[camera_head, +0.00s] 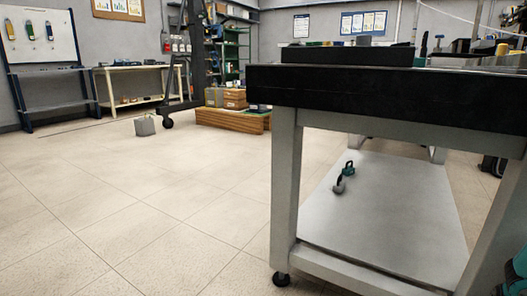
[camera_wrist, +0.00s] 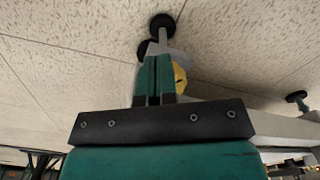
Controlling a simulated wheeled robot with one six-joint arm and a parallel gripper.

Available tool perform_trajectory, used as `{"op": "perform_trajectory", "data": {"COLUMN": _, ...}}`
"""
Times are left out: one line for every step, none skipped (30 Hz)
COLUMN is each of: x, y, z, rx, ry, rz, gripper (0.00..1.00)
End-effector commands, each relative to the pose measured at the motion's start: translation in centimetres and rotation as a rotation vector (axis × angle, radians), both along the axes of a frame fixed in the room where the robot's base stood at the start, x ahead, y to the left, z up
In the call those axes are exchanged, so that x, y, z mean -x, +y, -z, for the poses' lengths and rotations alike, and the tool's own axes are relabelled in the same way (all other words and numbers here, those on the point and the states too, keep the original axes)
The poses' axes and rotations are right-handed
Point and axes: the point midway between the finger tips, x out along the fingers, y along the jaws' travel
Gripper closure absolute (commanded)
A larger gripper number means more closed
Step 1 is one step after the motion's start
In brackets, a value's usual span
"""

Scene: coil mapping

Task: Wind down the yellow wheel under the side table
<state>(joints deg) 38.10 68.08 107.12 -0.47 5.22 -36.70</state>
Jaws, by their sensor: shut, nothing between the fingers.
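The side table (camera_head: 390,100) stands at the right in the head view, with a black top, pale legs and a grey lower shelf. The yellow wheel (camera_wrist: 180,78) shows in the wrist view, just right of my gripper's fingers and partly hidden behind them. My gripper (camera_wrist: 153,62) has teal fingers pressed together, with nothing held. Whether they touch the wheel I cannot tell. A grey post with a round black foot (camera_wrist: 162,21) is just beyond the fingertips. The yellow wheel does not show in the head view.
A teal-and-grey tool (camera_head: 348,169) lies on the lower shelf. A black foot (camera_head: 282,279) stands under the near left leg. Another foot (camera_wrist: 297,97) shows at the right in the wrist view. The tiled floor left of the table is open, with a grey block (camera_head: 145,126) farther back.

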Motion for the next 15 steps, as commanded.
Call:
{"op": "perform_trajectory", "data": {"x": 0.3, "y": -0.6, "z": 1.3, "rx": 0.019, "ry": -0.001, "rz": 0.014, "gripper": 1.0}}
{"op": "perform_trajectory", "data": {"x": 0.4, "y": -0.6, "z": 1.3, "rx": 0.019, "ry": 0.0, "rz": 0.015, "gripper": 1.0}}
{"op": "perform_trajectory", "data": {"x": 0.6, "y": -0.6, "z": 1.3, "rx": 0.019, "ry": 0.0, "rz": 0.015, "gripper": 1.0}}
{"op": "perform_trajectory", "data": {"x": 0.7, "y": -0.6, "z": 1.3, "rx": 0.018, "ry": 0.001, "rz": 0.015, "gripper": 1.0}}
{"op": "perform_trajectory", "data": {"x": 0.8, "y": -0.6, "z": 1.3, "rx": 0.019, "ry": 0.0, "rz": 0.016, "gripper": 1.0}}
{"op": "perform_trajectory", "data": {"x": 0.9, "y": -0.6, "z": 1.3, "rx": 0.019, "ry": 0.0, "rz": 0.016, "gripper": 1.0}}
{"op": "perform_trajectory", "data": {"x": 0.9, "y": -0.6, "z": 1.2, "rx": 0.02, "ry": -0.001, "rz": 0.016, "gripper": 1.0}}
{"op": "perform_trajectory", "data": {"x": 0.9, "y": -0.7, "z": 1.1, "rx": 0.02, "ry": -0.001, "rz": 0.016, "gripper": 1.0}}
{"op": "perform_trajectory", "data": {"x": 0.9, "y": -0.7, "z": 0.9, "rx": 0.02, "ry": -0.001, "rz": 0.016, "gripper": 1.0}}
{"op": "perform_trajectory", "data": {"x": 0.9, "y": -0.7, "z": 0.6, "rx": 0.02, "ry": -0.002, "rz": 0.017, "gripper": 1.0}}
{"op": "perform_trajectory", "data": {"x": 0.9, "y": -0.7, "z": 0.3, "rx": 0.02, "ry": -0.002, "rz": 0.017, "gripper": 1.0}}
{"op": "perform_trajectory", "data": {"x": 0.9, "y": -0.7, "z": -0.2, "rx": 0.019, "ry": -0.002, "rz": 0.016, "gripper": 1.0}}
{"op": "perform_trajectory", "data": {"x": 1.0, "y": -0.7, "z": -0.6, "rx": 0.018, "ry": -0.001, "rz": 0.015, "gripper": 1.0}}
{"op": "perform_trajectory", "data": {"x": 1.0, "y": -0.6, "z": -1.0, "rx": 0.017, "ry": 0.001, "rz": 0.014, "gripper": 1.0}}
{"op": "perform_trajectory", "data": {"x": 1.0, "y": -0.5, "z": -1.6, "rx": 0.016, "ry": 0.001, "rz": 0.012, "gripper": 1.0}}
